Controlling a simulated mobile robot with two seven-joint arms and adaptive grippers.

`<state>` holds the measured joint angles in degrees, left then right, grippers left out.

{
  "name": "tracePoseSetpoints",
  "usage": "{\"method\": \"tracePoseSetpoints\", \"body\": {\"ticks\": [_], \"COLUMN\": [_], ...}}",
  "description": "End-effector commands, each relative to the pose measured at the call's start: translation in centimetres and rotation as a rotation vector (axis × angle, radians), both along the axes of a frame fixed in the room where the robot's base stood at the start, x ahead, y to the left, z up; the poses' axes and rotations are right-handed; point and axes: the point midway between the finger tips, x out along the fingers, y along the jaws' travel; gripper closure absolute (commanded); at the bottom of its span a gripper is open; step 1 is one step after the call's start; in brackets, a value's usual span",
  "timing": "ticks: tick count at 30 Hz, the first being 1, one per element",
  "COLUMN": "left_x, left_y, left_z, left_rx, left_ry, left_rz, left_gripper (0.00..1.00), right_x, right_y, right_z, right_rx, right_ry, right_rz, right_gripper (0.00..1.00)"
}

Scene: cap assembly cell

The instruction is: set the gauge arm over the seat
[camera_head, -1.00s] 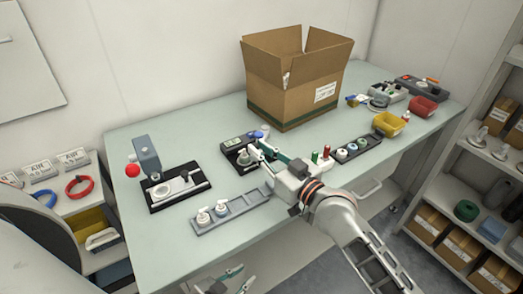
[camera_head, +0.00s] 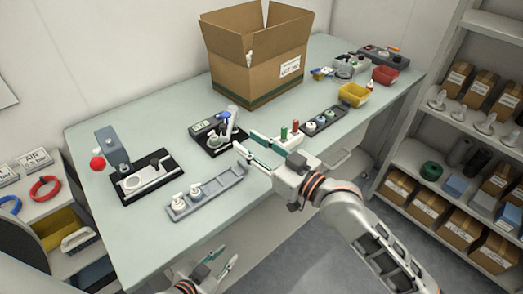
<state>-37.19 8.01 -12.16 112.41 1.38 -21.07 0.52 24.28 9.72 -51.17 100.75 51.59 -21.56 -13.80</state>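The gauge (camera_head: 206,126), a dark base with a small display, stands mid-table. What looks like its gauge arm (camera_head: 231,124), a slim grey-white piece, stands up at the right side of the base. The seat appears to be the pale part (camera_head: 213,141) low on the base, too small to make out well. My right gripper (camera_head: 247,142) is open, its green-padded fingers in front and to the right of the gauge, apparently apart from the arm. Nothing shows between the fingers. My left gripper (camera_head: 222,260) is open and empty, below the table's front edge.
A tray with two white pump caps (camera_head: 207,197) lies in front of the gauge. A press with a red knob (camera_head: 97,162) stands left. A large open carton (camera_head: 245,85) stands behind. Red and green bottles and a tray of caps (camera_head: 325,121) lie right of my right gripper.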

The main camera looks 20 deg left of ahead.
Motion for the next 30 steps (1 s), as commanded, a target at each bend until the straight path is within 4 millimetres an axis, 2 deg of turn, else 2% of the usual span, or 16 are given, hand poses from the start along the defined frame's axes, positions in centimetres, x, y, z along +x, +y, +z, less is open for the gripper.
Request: {"method": "tracePoseSetpoints", "body": {"ticks": [3,7,18,19,22,26,30], "left_x": [0.0,0.0,0.0,0.0,0.0,0.0,0.1], "left_y": [0.0,0.0,0.0,0.0,0.0,0.0,0.0], "left_z": [0.0,0.0,0.0,0.0,0.0,0.0,0.0], "left_rx": [0.0,0.0,-0.001,-0.001,-0.001,-0.001,-0.001], "left_ry": [0.0,0.0,-0.001,-0.001,-0.001,-0.001,-0.002], "left_rz": [0.0,0.0,0.0,0.0,0.0,0.0,0.0], "left_gripper": [0.75,0.75,0.75,0.75,0.75,0.75,0.75], "right_x": [-1.0,-1.6,-1.9,-1.9,-1.9,-1.7,-1.5], "right_y": [-1.8,-3.0,-3.5,-3.5,-3.7,-5.1,-9.0], "right_z": [0.0,0.0,0.1,0.1,-0.2,-2.1,-6.7], "right_rx": [-0.002,0.0,0.0,0.0,0.001,0.005,-0.011], "right_ry": [-0.001,-0.001,-0.001,-0.001,0.004,0.033,0.092], "right_rz": [0.0,0.0,0.001,0.001,-0.008,-0.065,-0.197], "right_gripper": [0.68,0.68,0.68,0.74,1.0,1.0,1.0]}}
